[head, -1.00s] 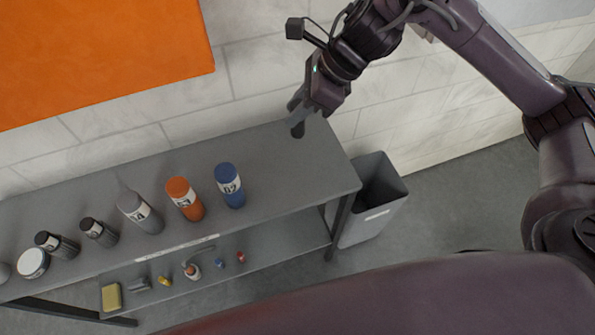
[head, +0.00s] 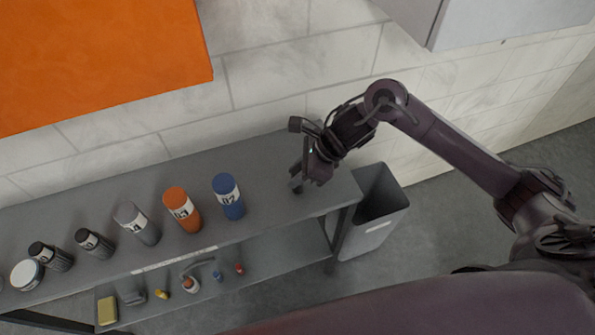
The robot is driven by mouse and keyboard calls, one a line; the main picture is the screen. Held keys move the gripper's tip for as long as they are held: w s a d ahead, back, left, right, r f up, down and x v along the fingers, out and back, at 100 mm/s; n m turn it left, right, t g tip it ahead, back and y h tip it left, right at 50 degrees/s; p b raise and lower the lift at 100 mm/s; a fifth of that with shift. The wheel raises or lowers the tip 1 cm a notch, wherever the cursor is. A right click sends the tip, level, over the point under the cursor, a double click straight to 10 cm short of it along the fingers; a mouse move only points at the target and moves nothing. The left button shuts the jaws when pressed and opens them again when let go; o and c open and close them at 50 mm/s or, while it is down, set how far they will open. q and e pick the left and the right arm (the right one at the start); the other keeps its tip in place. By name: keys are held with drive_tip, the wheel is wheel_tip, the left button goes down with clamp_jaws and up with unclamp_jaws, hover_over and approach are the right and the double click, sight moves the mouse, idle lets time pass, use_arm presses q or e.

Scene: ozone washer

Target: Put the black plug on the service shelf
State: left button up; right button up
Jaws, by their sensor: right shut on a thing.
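The service shelf, a grey two-level unit, runs along the wall, with its upper board (head: 270,165) bare toward the right end. My right gripper (head: 302,178) is low over that right end, pointing down. It is shut on a small dark piece, which looks like the black plug (head: 297,187). The plug is mostly hidden by the fingers. Its lower end is at or just above the board; I cannot tell whether it touches. My left gripper is not in view.
A blue bottle (head: 228,197), an orange bottle (head: 182,210) and several other containers stand left on the upper board. Small items, including a yellow sponge (head: 107,311), lie on the lower board (head: 265,250). A grey bin (head: 370,240) stands at the right end.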

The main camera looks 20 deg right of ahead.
drive_tip(key=shift+f, duration=0.25)
drive_tip(key=shift+f, duration=0.1)
drive_tip(key=o, duration=1)
drive_tip(key=shift+c, duration=0.2)
drive_tip(key=shift+d+r, duration=0.1)
drive_tip(key=shift+r, duration=0.25)
drive_tip(key=b+v, duration=0.1)
drive_tip(key=v, duration=1)
drive_tip(key=shift+s+r, duration=0.15)
drive_tip(key=shift+r, duration=0.15)
drive_tip(key=shift+d, duration=0.1)
